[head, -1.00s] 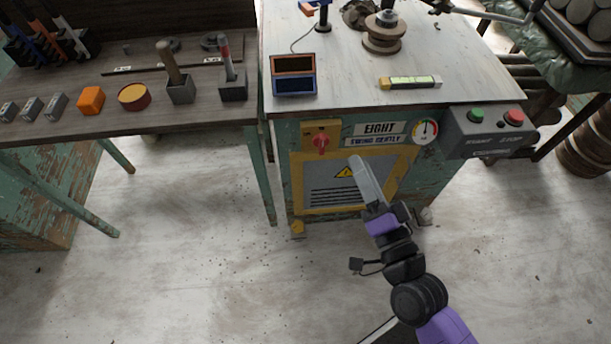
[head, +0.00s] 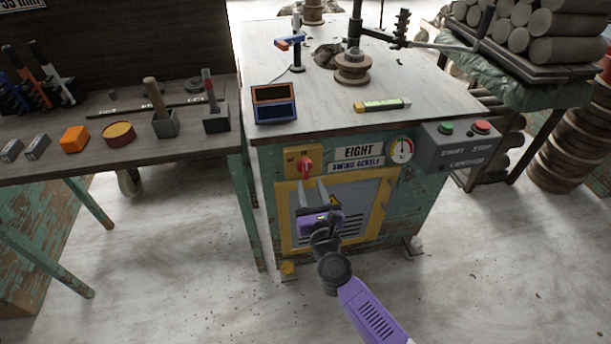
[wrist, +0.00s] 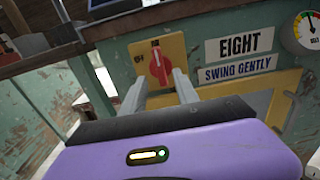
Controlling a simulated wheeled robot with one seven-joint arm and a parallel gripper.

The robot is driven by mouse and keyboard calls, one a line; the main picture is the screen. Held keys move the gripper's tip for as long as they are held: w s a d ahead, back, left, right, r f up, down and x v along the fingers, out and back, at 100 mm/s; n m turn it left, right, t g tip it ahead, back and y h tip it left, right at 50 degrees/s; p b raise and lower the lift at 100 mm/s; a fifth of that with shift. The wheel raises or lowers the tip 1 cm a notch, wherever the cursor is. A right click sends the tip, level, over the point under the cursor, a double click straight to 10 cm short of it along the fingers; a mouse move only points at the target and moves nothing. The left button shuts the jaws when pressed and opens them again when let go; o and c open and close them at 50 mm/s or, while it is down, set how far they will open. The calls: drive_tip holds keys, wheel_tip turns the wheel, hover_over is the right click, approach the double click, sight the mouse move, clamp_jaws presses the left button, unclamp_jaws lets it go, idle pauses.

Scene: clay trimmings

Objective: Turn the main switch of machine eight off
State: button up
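The main switch of machine eight is a red rotary knob (head: 305,165) on a yellow plate (head: 291,161) at the front panel's upper left. In the wrist view the knob (wrist: 160,65) stands upright, towards the small upper label; another small label sits at its left. The lettering is hard to read. The sign "EIGHT" (head: 359,152) is right of the switch. My gripper (head: 309,182) is open and empty, just below the knob in the head view. In the wrist view its two fingers (wrist: 159,77) point at the knob, one towards each side; contact cannot be told.
A "SWING GENTLY" sign (head: 356,165) and a gauge (head: 401,149) are right of the switch. A grey start/stop box (head: 458,145) juts out at the machine's right corner. A tool bench (head: 100,153) stands close on the left. The floor in front is clear.

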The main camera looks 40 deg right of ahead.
sight(307, 173)
drive_tip(key=shift+x, duration=2.65)
clamp_jaws()
